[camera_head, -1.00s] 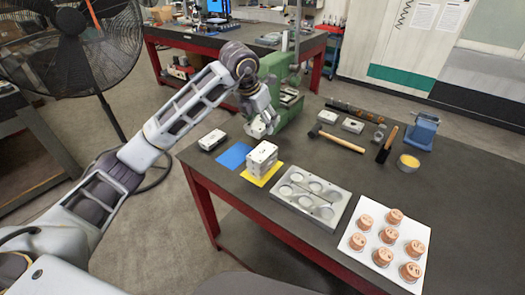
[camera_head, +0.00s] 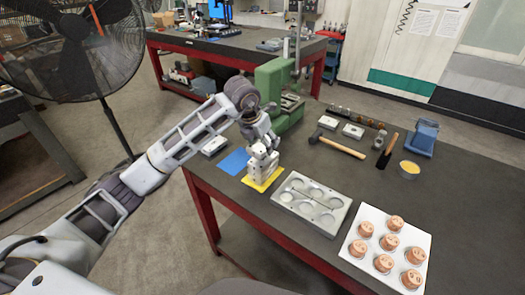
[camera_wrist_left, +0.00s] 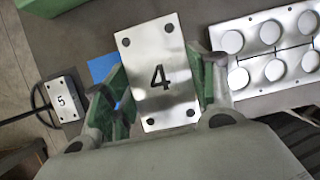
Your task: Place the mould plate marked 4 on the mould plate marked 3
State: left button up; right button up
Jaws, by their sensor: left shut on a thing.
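My left gripper (camera_head: 264,151) is at the top of a stack of pale mould plates (camera_head: 262,170) on the yellow mat (camera_head: 251,184). It is shut on a silver plate marked 4 (camera_wrist_left: 161,85), which lies between its two green-lined fingers in the wrist view. The gripper partly covers the stack in the head view, so I cannot tell whether plate 4 touches the plate under it. The number 3 is not readable in any view. My right gripper is not in view.
The blue mat (camera_head: 234,161) is bare beside the stack. A plate marked 5 (camera_wrist_left: 63,99) lies apart from it. A grey tray with round hollows (camera_head: 312,204) is close at the right; a green machine (camera_head: 275,88) stands behind. A hammer (camera_head: 338,146) lies farther right.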

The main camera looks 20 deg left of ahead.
aim_at(261, 145)
pick_arm(q)
jog(key=shift+f, duration=1.75)
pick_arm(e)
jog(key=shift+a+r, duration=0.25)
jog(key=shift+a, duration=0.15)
pick_arm(q)
jog(key=shift+f, duration=0.15)
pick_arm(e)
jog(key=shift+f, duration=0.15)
pick_arm(q)
jog(key=o, duration=1.2)
jog(key=shift+c, duration=0.2)
jog(key=shift+o, duration=1.3)
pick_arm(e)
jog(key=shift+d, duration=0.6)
